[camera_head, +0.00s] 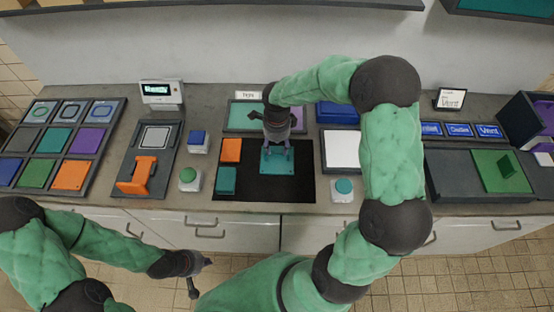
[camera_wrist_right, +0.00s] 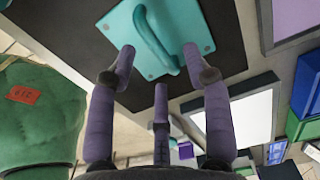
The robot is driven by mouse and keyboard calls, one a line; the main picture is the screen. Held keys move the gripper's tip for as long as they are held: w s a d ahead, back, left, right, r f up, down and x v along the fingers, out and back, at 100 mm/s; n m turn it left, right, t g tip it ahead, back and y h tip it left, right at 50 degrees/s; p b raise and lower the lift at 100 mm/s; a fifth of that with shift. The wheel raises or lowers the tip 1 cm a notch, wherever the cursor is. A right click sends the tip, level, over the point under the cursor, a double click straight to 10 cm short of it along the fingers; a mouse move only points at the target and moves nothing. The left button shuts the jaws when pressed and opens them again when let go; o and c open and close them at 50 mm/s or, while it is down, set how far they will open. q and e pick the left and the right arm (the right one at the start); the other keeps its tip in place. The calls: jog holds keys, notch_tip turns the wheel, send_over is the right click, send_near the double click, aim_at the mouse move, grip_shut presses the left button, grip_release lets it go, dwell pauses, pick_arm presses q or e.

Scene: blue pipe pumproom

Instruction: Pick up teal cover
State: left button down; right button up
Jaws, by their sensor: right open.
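The teal cover (camera_head: 278,162) is a flat square plate with a raised loop handle, lying on the black mat (camera_head: 252,190). It also shows in the right wrist view (camera_wrist_right: 190,22), with its handle (camera_wrist_right: 152,42) toward my fingers. My right gripper (camera_head: 278,148) is over the cover, pointing down. In the right wrist view its purple fingers (camera_wrist_right: 166,66) are spread, with the handle's end near the space between the tips. They hold nothing; contact with the handle cannot be told. My left gripper (camera_head: 204,276) is open and empty, low in front of the counter.
An orange block (camera_head: 231,150) and a smaller teal block (camera_head: 226,180) lie on the mat's left side. Button boxes stand left (camera_head: 190,179) and right (camera_head: 343,189) of it. A white panel (camera_head: 341,148) is to the right. A coloured tile tray (camera_head: 118,106) fills the far left.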

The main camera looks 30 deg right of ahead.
aim_at(277, 155)
jog(key=shift+s+a+f+b, duration=0.15)
jog(key=shift+f+b, duration=0.1)
jog(key=shift+f, duration=1.1)
jog(key=shift+s+d+f+b, duration=0.1)
jog(key=shift+f+b, duration=0.1)
jog(key=shift+f, duration=1.1)
jog(key=shift+r, duration=0.1)
grip_shut()
